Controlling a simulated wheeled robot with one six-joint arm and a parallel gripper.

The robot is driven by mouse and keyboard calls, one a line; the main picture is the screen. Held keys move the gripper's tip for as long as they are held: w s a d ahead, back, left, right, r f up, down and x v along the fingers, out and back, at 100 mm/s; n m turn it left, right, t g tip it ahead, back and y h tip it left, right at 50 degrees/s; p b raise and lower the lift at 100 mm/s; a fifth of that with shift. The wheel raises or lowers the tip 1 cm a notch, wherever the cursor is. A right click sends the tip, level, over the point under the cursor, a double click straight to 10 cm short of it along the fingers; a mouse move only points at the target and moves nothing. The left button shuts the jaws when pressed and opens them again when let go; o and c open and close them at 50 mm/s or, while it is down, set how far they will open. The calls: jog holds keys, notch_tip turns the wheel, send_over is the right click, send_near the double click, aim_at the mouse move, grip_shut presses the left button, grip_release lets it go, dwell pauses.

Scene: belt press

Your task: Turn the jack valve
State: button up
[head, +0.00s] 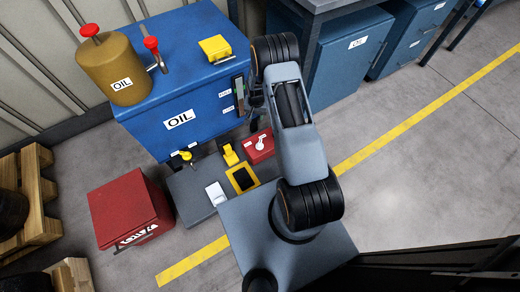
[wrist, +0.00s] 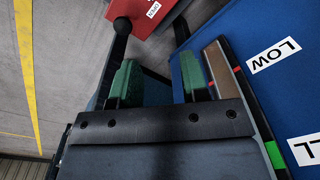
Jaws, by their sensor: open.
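My gripper (wrist: 158,72) is open in the wrist view, with its two green-padded fingers apart and nothing seen between them. In the head view it is mostly hidden by my arm, beside the right side of the blue oil tank (head: 160,135). A red box (head: 257,147) with a white knob (head: 260,143) stands on the floor by the tank; I cannot tell whether this knob is the jack valve. The wrist view shows a red labelled surface (wrist: 145,14) beyond the fingers. A black rod with a round end (wrist: 122,25) lies just beyond the left finger.
A brown oil can (head: 115,68) and a red-knobbed lever (head: 153,50) stand on the tank. A grey plate (head: 190,185) with a yellow-framed panel (head: 242,178) lies before it. A larger red box (head: 130,210) is at left.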

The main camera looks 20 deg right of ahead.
aim_at(260, 144)
jog(key=shift+m, duration=0.4)
jog(key=f+b, duration=0.2)
jog(key=f, duration=0.6)
jog(key=s+f+b, duration=0.1)
jog(key=f+b, duration=0.1)
jog(key=f, duration=0.6)
jog(key=d+f+b, duration=0.1)
jog(key=f+b, duration=0.1)
jog(key=f, duration=0.6)
jog(key=shift+s+f+b, duration=0.3)
jog(key=shift+c, duration=0.2)
grip_shut()
